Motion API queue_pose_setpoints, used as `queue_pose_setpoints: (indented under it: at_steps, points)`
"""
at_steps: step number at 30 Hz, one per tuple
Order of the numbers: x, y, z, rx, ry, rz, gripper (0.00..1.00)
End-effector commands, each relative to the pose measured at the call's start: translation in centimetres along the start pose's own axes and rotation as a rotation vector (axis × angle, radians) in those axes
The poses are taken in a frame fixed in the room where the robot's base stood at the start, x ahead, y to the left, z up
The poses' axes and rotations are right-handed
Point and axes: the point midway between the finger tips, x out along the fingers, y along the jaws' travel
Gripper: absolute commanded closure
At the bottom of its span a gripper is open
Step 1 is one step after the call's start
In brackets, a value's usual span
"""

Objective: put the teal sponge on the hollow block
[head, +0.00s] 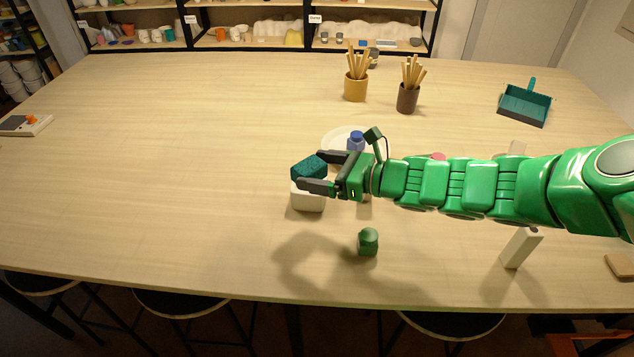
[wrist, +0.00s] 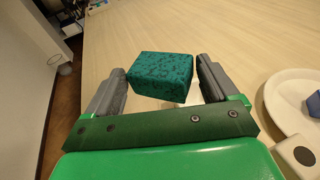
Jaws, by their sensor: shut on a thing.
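The teal sponge (head: 307,167) is between the two grey fingers of my gripper (head: 313,171), which is shut on it. In the wrist view the sponge (wrist: 160,76) sits between the fingertips. A pale block (head: 308,200), apparently the hollow block, stands on the table directly below the sponge in the head view. The sponge and a finger cover its top, so I cannot see its opening. I cannot tell whether the sponge touches the block or is just above it.
A white plate (head: 331,138) with a blue-capped jar (head: 356,141) is just behind my gripper. A green object (head: 368,242) stands in front, and a white upright block (head: 520,248) at right. Brush pots (head: 355,88) and a teal dustpan (head: 524,105) are farther back. The table's left side is largely clear.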

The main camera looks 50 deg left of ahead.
Motion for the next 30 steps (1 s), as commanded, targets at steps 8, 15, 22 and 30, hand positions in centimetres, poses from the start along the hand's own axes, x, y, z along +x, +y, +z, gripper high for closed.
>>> queue_pose_setpoints:
  at_steps: [8, 15, 22, 30]
  points:
    - [1.7, -1.8, -2.2, 0.001, 0.0, -0.001, 0.42]
    - [2.2, -2.3, -2.8, 0.0, 0.0, -0.001, 0.42]
    - [2.8, -2.6, -4.6, 0.005, 0.001, 0.0, 0.42]
    - [3.1, -2.6, -6.3, 0.0, -0.001, -0.001, 0.42]
